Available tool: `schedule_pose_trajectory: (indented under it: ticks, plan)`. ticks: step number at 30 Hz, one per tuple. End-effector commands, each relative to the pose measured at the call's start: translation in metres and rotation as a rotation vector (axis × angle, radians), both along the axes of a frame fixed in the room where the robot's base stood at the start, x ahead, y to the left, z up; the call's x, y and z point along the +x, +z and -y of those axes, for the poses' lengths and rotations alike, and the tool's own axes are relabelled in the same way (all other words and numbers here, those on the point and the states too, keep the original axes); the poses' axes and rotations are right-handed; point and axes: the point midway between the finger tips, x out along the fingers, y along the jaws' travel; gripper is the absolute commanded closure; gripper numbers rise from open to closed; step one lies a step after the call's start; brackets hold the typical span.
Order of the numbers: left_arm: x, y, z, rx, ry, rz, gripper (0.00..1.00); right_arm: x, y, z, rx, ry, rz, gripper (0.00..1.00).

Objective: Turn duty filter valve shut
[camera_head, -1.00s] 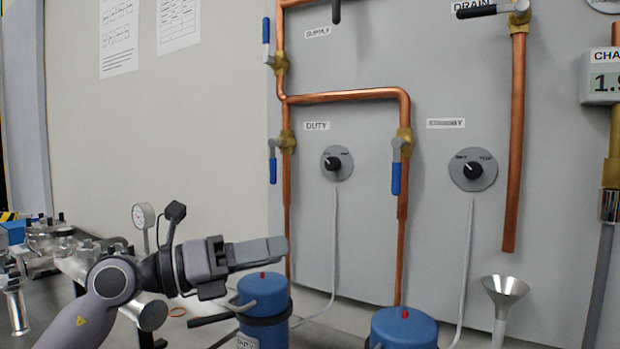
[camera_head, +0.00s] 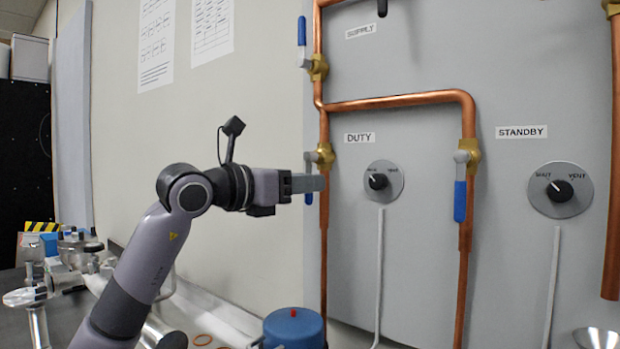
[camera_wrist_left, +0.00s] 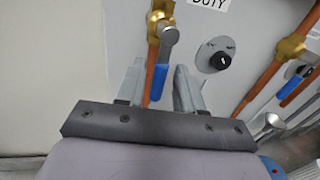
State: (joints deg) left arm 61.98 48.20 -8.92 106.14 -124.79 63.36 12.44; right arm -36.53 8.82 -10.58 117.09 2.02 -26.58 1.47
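The duty valve (camera_head: 322,155) is a brass body on the left copper pipe, left of the DUTY label. In the head view my left gripper covers most of its lever. In the left wrist view the blue-tipped lever (camera_wrist_left: 159,84) hangs down along the pipe from the brass body (camera_wrist_left: 157,22). My left gripper (camera_head: 312,184) is level with the lever, pointing right. In the wrist view its two fingers (camera_wrist_left: 160,90) are apart, and the lever appears in the gap between them. Whether they touch it, I cannot tell. My right gripper is out of view.
A DUTY dial (camera_head: 383,180) is on the grey panel right of the valve. Another blue-lever valve (camera_head: 461,190) hangs on the pipe further right. A supply valve (camera_head: 316,66) is above. A blue canister (camera_head: 294,328) stands below. Metal fittings lie at lower left.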

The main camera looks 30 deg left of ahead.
Motion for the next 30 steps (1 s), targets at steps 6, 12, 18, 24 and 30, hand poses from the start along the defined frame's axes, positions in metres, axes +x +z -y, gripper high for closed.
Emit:
schedule_pose_trajectory:
  ticks: [6,12,18,24,30]
  plan:
    - [0.0146,0.0001,0.0048,0.000,-0.001,0.000,0.64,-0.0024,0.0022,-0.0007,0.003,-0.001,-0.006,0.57]
    - [0.0152,-0.0004,0.0048,0.000,-0.001,0.001,0.64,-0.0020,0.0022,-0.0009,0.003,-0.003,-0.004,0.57]
    - [0.0150,-0.0004,0.0047,0.000,-0.001,0.001,1.00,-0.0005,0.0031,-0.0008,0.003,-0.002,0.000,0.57]
    - [0.0149,-0.0001,0.0043,0.007,-0.001,0.001,1.00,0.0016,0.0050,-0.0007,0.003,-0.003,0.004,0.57]
    - [0.0151,0.0010,0.0013,0.061,0.001,0.005,1.00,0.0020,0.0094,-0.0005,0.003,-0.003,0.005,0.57]
